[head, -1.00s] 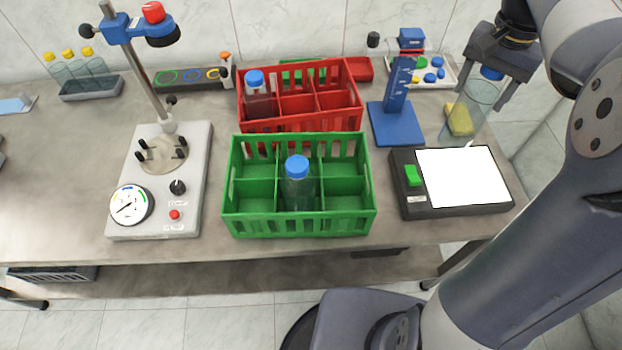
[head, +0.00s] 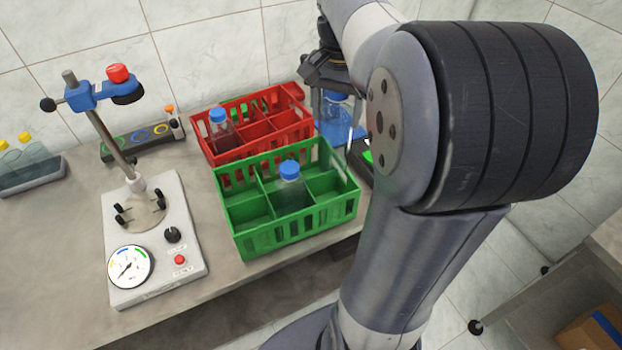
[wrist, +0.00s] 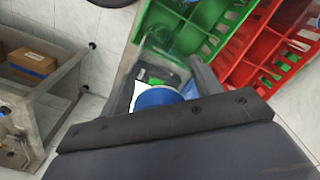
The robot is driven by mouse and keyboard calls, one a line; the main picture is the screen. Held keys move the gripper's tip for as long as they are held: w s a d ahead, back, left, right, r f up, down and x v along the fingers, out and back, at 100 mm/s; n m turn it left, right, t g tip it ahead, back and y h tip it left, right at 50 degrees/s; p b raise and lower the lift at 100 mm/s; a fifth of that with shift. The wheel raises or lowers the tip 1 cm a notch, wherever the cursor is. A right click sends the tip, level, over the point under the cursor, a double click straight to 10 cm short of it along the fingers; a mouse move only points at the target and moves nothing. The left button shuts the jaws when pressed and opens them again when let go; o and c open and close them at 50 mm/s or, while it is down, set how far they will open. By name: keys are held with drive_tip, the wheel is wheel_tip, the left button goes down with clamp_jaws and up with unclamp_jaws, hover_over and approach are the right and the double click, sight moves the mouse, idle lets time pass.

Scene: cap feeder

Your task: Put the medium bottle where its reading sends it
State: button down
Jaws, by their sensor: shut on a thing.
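My gripper (head: 335,108) is shut on a clear bottle with a blue cap. The bottle's blue cap (wrist: 157,99) shows between the fingers in the wrist view; most of its body is hidden there. In the head view the gripper is right of the red crate (head: 262,152), above the bench. The green crate (head: 290,238) stands in front of the red one and holds a clear blue-capped bottle (head: 290,188). Another blue-capped bottle (head: 222,128) stands in the red crate's left end. I cannot tell the bottles' sizes apart surely.
A tester with a round dial (head: 130,267) and a clamp post stands left; its needle points lower left. A rack of yellow-capped bottles (head: 30,170) is at far left. A side table with a cardboard box (head: 592,335) is at right. Bare bench lies between tester and crates.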

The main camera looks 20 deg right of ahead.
wheel_tip(320, 180, down, 16)
drive_tip(key=shift+f+b, duration=0.15)
drive_tip(key=shift+b, duration=0.25)
drive_tip(key=shift+f, duration=0.15)
drive_tip(key=shift+c, duration=1.9)
unclamp_jaws()
wheel_tip(320, 180, up, 12)
drive_tip(key=shift+r+p, duration=0.15)
drive_tip(key=shift+p, duration=0.15)
